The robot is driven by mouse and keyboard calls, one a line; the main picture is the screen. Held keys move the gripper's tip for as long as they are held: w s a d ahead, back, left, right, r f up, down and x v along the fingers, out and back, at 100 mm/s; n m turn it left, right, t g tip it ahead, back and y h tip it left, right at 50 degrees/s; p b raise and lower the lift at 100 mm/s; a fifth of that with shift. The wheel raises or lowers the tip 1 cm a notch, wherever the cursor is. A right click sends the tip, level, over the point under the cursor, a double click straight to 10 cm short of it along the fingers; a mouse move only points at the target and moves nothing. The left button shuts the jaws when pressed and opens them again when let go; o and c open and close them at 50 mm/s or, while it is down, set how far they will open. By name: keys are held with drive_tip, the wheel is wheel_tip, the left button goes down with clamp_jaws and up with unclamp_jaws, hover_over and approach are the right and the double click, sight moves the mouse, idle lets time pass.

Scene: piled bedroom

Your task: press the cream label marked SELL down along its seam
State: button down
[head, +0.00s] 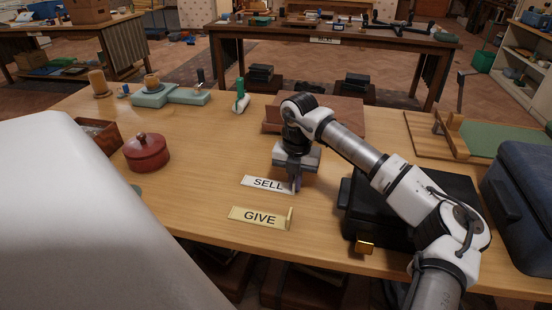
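The cream label marked SELL (264,184) lies flat on the wooden table, in the middle of the head view. My gripper (297,183) points down at the label's right end. Something narrow and purplish shows between or just below its fingertips; I cannot tell whether it is held. The fingers look close together, but their gap is not clear from this angle. Whether the fingertips touch the label cannot be told. The seam cannot be made out. A yellow label marked GIVE (259,218) lies nearer the table's front edge, with a small upright brass-coloured piece at its right end.
A black case (415,205) and a blue case (525,190) stand to the right. A red lidded pot (146,152) and a wooden box (100,136) are at the left. A brown flat box (345,112) lies behind my gripper. The table (215,140) is clear left of the gripper.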

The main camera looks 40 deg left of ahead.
drive_tip(key=shift+r, duration=0.15)
drive_tip(key=shift+r+p, duration=2.35)
drive_tip(key=shift+r, duration=1.55)
drive_tip(key=shift+f, duration=0.1)
